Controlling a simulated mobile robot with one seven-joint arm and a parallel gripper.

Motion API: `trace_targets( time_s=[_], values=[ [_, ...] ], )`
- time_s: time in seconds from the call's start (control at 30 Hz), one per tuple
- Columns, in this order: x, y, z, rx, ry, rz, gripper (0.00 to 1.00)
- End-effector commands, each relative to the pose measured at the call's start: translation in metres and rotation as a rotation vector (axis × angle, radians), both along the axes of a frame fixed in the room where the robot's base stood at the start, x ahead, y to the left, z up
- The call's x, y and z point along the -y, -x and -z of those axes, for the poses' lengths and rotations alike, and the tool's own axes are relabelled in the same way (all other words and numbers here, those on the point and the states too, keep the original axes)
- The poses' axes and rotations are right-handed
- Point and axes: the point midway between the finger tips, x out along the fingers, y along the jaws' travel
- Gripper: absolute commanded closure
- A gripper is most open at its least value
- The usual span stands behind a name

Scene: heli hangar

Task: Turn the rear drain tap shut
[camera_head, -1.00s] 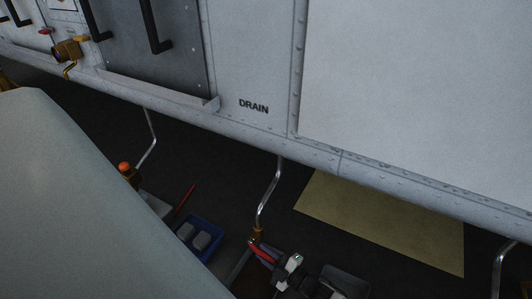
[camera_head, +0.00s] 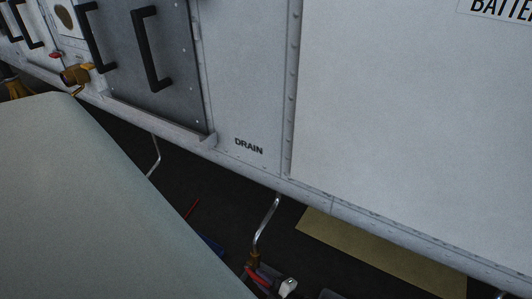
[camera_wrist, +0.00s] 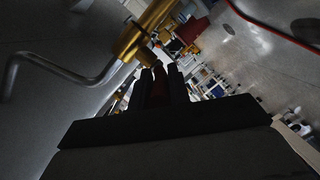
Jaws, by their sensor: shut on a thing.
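A brass drain tap (camera_head: 253,259) hangs at the lower end of a bent metal pipe (camera_head: 266,220) under the white hull, below the "DRAIN" label (camera_head: 249,146). Its red lever (camera_head: 256,277) slants down to the right, toward my gripper (camera_head: 270,280) at the bottom edge of the head view. In the wrist view the brass tap (camera_wrist: 138,36) and its pipe (camera_wrist: 60,68) lie just beyond my fingertips (camera_wrist: 160,80). My gripper is shut on the lever, which shows dim and reddish between the dark fingers. Much of the lever is hidden by the fingers.
The hull's lower edge (camera_head: 330,204) runs close above the tap. Another pipe (camera_head: 156,155) hangs to the left. A large pale rounded surface (camera_head: 80,200) fills the lower left. A yellowish mat (camera_head: 380,255) lies on the dark floor at right.

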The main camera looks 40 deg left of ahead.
Motion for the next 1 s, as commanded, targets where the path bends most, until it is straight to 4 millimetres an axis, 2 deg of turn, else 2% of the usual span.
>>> trace_targets(
  time_s=[0.33,0.37,0.5,0.83,1.0],
  values=[
    [0.001,-0.001,0.0,0.004,0.007,0.002,1.0],
    [0.001,-0.001,0.0,0.004,0.006,0.002,0.79],
    [0.0,-0.002,-0.001,0.003,0.006,0.002,0.61],
    [0.002,-0.002,-0.001,0.003,0.006,0.003,0.6],
    [0.023,-0.004,-0.004,0.002,0.007,0.006,0.6]
  ],
)
